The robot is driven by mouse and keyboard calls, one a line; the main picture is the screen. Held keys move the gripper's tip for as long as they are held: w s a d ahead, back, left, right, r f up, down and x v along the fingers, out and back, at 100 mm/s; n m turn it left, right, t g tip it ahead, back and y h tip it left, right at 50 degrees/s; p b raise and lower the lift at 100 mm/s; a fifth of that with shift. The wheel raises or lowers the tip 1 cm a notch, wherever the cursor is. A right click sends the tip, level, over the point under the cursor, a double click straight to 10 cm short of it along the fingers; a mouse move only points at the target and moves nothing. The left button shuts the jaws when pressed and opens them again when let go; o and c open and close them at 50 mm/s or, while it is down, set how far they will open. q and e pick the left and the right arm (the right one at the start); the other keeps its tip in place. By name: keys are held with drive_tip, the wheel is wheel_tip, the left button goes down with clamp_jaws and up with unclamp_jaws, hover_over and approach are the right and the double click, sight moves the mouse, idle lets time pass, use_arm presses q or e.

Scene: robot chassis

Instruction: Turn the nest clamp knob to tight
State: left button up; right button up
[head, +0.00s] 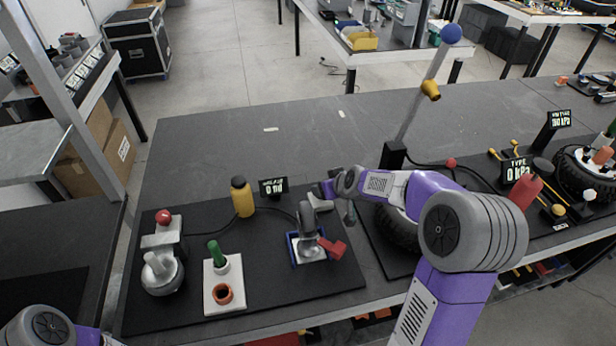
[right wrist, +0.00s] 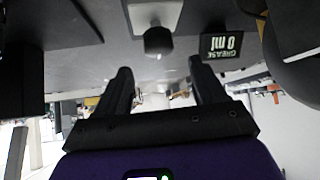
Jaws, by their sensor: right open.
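A dark knob (right wrist: 158,40) on a pale grey block (right wrist: 155,15) shows in the right wrist view. It lies just beyond my right fingertips, roughly in line with the gap between them. In the head view my right gripper (head: 317,190) is by a pale block (head: 321,204), close to the grease display. The knob is hard to make out there. My right gripper (right wrist: 160,68) is open, with nothing between its fingers. A blue-framed nest (head: 292,252) with a grey part and a red handle (head: 334,248) sits nearer me. My left gripper is out of frame; only its arm shows.
The grease display (head: 273,187) reads 0 ml, with a yellow bottle (head: 242,197) beside it. A green peg (head: 216,253), an orange ring (head: 224,294) and a red-topped button (head: 163,217) stand further left. A wheel and a tall post stand right. The bench's back is clear.

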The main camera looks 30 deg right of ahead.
drive_tip(key=b+x, duration=0.2)
drive_tip(key=x, duration=0.4)
drive_tip(key=shift+f, duration=0.15)
drive_tip(key=shift+w+f, duration=0.25)
drive_tip(key=shift+w, duration=0.1)
